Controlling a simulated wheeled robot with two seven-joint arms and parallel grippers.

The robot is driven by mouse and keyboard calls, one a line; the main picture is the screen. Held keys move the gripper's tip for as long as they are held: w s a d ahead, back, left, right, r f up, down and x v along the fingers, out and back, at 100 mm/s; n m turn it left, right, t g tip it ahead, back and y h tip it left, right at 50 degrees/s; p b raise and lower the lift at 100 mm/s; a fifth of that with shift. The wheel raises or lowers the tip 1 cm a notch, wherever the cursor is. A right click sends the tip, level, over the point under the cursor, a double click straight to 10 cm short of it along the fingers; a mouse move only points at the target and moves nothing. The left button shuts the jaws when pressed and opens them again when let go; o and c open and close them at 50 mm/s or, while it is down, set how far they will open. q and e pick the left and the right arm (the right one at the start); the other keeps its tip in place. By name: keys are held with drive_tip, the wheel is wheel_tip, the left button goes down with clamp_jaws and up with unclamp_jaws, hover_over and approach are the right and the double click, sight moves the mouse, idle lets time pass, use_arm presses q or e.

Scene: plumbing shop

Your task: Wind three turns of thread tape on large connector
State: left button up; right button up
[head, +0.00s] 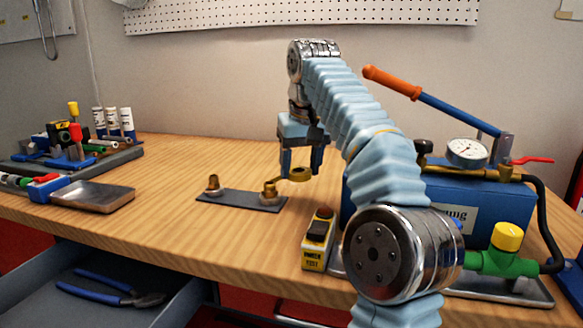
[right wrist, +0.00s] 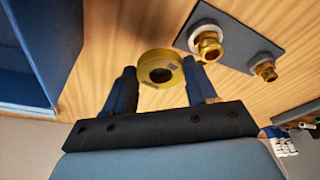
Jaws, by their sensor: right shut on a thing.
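My right gripper (head: 301,166) is shut on a yellow roll of thread tape (head: 295,175); the roll (right wrist: 148,61) also shows between the fingers in the right wrist view. The roll is held above the table, just right of the nearer brass connector (head: 269,189) on a dark plate (head: 240,199). This connector (right wrist: 208,46) looks the larger and is close to the roll in the right wrist view. A smaller-looking connector (head: 213,184) stands at the plate's left end. I cannot tell whether any tape is on the threads. My left gripper is not in view.
A blue test pump (head: 480,208) with a gauge (head: 466,152) stands at the right. A yellow-and-black box (head: 318,240) is in front of the plate. A metal tray (head: 91,195) and tools are at the left. An open drawer (head: 110,285) holds pliers.

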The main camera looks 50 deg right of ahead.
drive_tip(key=s+a+b, duration=0.2)
drive_tip(key=a, duration=0.1)
drive_tip(key=shift+s+a+f, duration=0.1)
drive_tip(key=shift+s+a, duration=0.15)
drive_tip(key=shift+a, duration=0.05)
drive_tip(key=shift+s+a+b, duration=0.25)
drive_tip(key=shift+a+b, duration=0.05)
drive_tip(key=shift+a, duration=0.5)
